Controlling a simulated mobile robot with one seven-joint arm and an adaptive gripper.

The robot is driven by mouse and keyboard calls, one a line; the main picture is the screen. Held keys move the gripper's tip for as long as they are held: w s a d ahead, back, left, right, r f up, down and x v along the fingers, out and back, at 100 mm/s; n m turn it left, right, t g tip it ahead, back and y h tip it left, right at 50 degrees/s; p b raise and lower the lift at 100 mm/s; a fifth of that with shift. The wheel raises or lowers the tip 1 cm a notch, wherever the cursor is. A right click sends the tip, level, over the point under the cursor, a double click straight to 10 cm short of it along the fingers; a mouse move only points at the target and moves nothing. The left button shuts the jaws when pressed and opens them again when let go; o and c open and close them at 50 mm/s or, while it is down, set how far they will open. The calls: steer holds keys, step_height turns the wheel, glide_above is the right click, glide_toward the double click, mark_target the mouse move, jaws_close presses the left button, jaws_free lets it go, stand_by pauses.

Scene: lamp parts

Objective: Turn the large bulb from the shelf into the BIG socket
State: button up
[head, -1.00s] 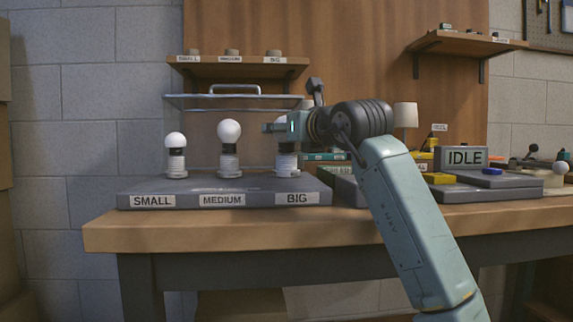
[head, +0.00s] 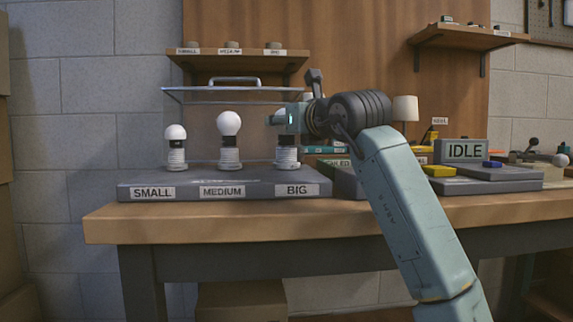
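The BIG socket (head: 287,158) is a white ribbed socket at the right end of the grey base board (head: 225,178), above the BIG label. My gripper (head: 276,119) is level, pointing left, right above this socket in the picture. It covers whatever stands there, so I cannot make out the large bulb or whether the fingers hold it. The finger gap is too small to read. To the left, a white bulb (head: 229,123) stands upright in the MEDIUM socket (head: 229,158), and a smaller one (head: 176,132) stands in the SMALL socket (head: 176,160).
A clear cover with a handle (head: 234,80) shows around and above the sockets. A wall shelf (head: 240,60) with small labelled holders hangs above it. Right of my arm are a lamp (head: 405,109), an IDLE sign (head: 464,151) and a yellow block (head: 438,171).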

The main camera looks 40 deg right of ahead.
steer(key=shift+f+m+g+h+b, duration=0.1)
steer(key=shift+m+g+h+b, duration=0.6)
steer(key=shift+m+h+b, duration=0.65)
steer(key=shift+f+m+g+h+b, duration=0.1)
steer(key=shift+m+g+h+b, duration=0.7)
steer(key=shift+h+b, duration=0.95)
